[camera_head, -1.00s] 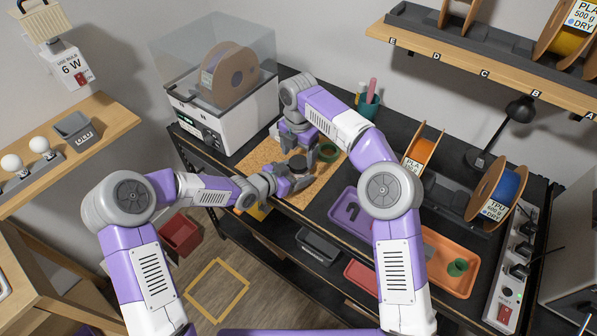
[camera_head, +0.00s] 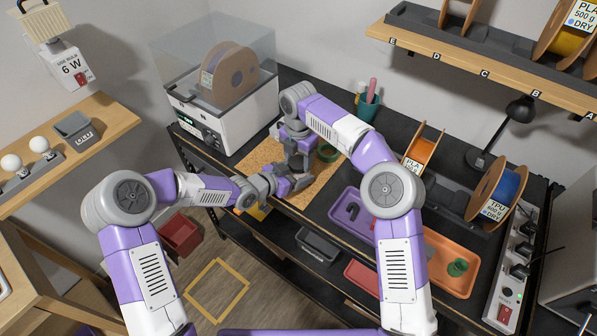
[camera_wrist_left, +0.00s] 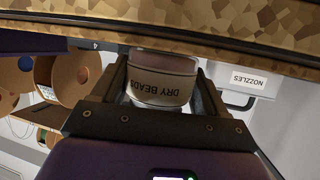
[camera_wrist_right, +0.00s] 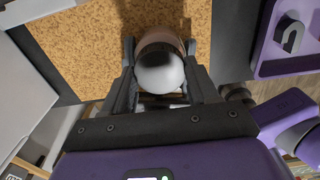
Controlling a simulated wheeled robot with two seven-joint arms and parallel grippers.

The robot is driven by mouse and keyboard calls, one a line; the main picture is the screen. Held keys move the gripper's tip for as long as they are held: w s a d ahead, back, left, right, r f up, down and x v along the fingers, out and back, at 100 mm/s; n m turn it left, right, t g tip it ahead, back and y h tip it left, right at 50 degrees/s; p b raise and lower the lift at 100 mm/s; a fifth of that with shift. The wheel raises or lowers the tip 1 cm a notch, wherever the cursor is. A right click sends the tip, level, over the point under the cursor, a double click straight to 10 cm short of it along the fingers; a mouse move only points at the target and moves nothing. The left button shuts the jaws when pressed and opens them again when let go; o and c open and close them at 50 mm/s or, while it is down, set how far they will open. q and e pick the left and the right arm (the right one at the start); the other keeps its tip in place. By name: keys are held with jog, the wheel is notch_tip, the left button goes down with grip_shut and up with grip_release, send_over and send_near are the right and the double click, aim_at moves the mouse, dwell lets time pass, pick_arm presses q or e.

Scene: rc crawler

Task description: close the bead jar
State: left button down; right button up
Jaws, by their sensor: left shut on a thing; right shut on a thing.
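My left gripper (camera_wrist_left: 165,80) is shut on the jar body from the side. My right gripper (camera_head: 302,165) reaches down from above and hides most of the jar in the head view. In the right wrist view, its fingers (camera_wrist_right: 160,65) are shut around a round, shiny pale top, which looks like the jar's lid (camera_wrist_right: 160,74). Whether the lid is fully seated cannot be seen.
A purple tray (camera_head: 338,212) and an orange tray (camera_head: 462,283) lie to the right. The dryer box (camera_head: 225,125) stands at the left, and a teal pen cup (camera_head: 367,108) stands behind.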

jog(key=m, duration=1)
jog(key=o, duration=1.2)
jog(key=shift+c, duration=0.2)
jog(key=shift+r, duration=2.2)
